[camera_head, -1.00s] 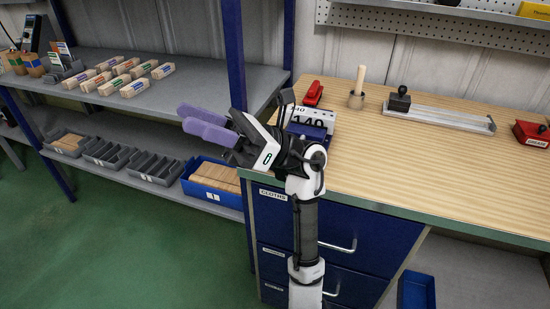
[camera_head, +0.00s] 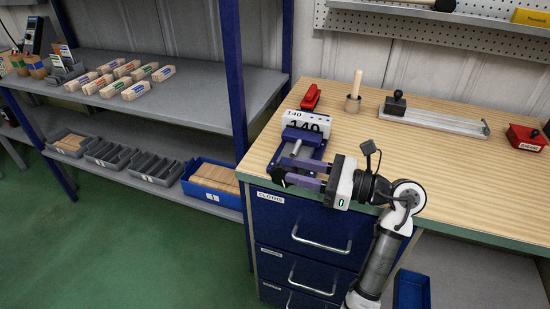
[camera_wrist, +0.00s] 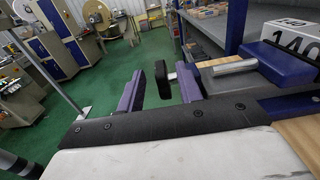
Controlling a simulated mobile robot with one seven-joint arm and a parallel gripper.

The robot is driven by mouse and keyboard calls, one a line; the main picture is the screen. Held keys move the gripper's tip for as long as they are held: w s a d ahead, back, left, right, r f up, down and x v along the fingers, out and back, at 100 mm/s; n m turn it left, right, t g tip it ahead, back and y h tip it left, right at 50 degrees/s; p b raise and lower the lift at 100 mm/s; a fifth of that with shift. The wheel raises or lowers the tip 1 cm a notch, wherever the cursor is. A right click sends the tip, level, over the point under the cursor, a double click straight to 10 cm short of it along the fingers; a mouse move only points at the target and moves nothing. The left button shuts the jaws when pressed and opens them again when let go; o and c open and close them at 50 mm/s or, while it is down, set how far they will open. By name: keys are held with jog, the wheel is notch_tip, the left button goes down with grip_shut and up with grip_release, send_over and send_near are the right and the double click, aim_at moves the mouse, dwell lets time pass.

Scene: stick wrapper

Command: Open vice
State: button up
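The blue vice (camera_head: 305,138) is fixed at the bench's left front corner, with a white block marked 140 (camera_head: 292,117) at its back. It also shows at the right of the wrist view (camera_wrist: 283,66). A silver screw rod (camera_wrist: 235,66) sticks out of its front towards a black handle (camera_wrist: 164,80). My gripper (camera_head: 290,171) is open, its purple fingers pointing left in front of the vice. In the wrist view the black handle appears between the two fingers (camera_wrist: 160,77), with a gap on the left finger's side. I cannot tell whether the right finger touches it.
Behind the vice are a red tool (camera_head: 310,97) and a wooden-handled tool in a holder (camera_head: 354,95). A metal rail with a black knob (camera_head: 435,120) lies farther right. Drawers (camera_head: 310,225) are below the bench edge. A shelf (camera_head: 200,85) stands to the left.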

aim_at(277, 166)
jog(key=p+x, duration=0.1)
jog(key=x, duration=0.5)
jog(key=shift+a+p, duration=0.1)
jog(key=shift+p, duration=0.2)
jog(key=shift+c, duration=0.2)
grip_shut()
